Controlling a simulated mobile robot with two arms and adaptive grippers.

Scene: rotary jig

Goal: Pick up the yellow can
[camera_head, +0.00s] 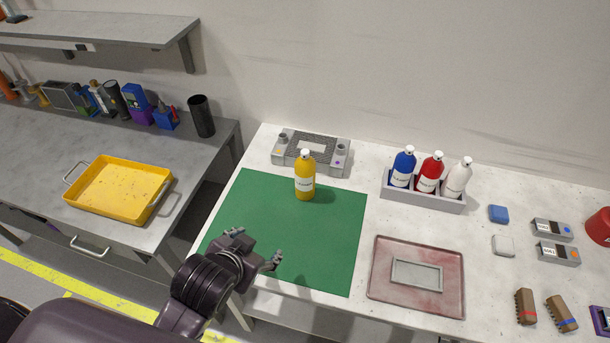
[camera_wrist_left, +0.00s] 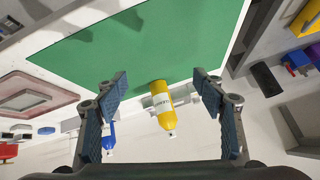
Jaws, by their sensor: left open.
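The yellow can (camera_head: 305,178), a bottle shape with a white label and white cap, stands upright near the back edge of the green mat (camera_head: 330,250). My left gripper (camera_head: 256,249) is over the front left part of the mat, open and empty, in front of the can and to its left. In the left wrist view the yellow can (camera_wrist_left: 161,104) shows between the two open fingers (camera_wrist_left: 160,100), apart from both and farther off. My right gripper is in neither view.
Behind the can is a grey device (camera_head: 312,152). To its right, a rack (camera_head: 425,199) holds blue, red and white bottles. A reddish tray (camera_head: 385,290) lies right of the mat. A yellow tray (camera_head: 118,190) is on the left bench. The mat around the can is clear.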

